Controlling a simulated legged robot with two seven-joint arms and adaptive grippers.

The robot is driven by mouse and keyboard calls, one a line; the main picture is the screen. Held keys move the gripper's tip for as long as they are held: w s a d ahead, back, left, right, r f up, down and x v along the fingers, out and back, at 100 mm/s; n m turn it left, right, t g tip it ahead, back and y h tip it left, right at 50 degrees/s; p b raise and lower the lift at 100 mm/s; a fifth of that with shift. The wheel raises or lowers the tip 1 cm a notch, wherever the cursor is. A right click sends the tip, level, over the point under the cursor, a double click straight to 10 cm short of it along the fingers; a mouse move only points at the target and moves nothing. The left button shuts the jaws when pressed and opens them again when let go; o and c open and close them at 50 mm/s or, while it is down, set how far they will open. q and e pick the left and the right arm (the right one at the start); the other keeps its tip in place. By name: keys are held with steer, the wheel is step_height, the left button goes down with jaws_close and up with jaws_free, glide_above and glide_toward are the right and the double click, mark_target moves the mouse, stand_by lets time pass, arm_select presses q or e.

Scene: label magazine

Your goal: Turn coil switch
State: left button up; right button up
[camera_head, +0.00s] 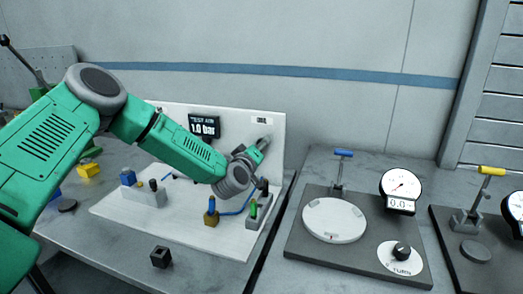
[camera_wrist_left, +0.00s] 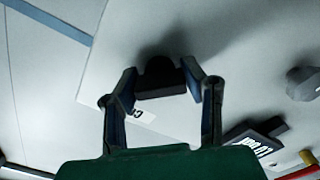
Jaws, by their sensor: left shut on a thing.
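The coil switch is a black knob (camera_wrist_left: 160,76) on the white upright panel (camera_head: 240,125), seen between my fingers in the left wrist view. A small white label (camera_wrist_left: 140,113), partly covered, sits beside it. My left gripper (camera_head: 265,143) is up against the panel, just below that label in the head view, where the gripper hides the knob. In the left wrist view my left gripper (camera_wrist_left: 163,85) has a finger on each side of the knob and is shut on it. My right gripper is in neither view.
Blue, brass and green fittings (camera_head: 211,217) stand on the white base below my arm. To the right is a dark plate with a white disc (camera_head: 335,220), a dial gauge (camera_head: 401,184) and a turn knob (camera_head: 402,251).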

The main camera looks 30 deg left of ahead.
mark_target(260, 117)
arm_select(q)
steer(key=shift+a+r, duration=0.15)
steer(key=shift+a, duration=0.15)
steer(key=o, duration=1.2)
steer(key=shift+s, duration=0.1)
steer(key=shift+s+a, duration=0.1)
steer(key=shift+s, duration=0.1)
steer(key=shift+w, duration=0.15)
steer(key=shift+r, duration=0.3)
step_height(260, 117, up, 8)
steer(key=shift+f, duration=0.1)
steer(key=shift+a+r, duration=0.15)
steer(key=shift+r, duration=0.55)
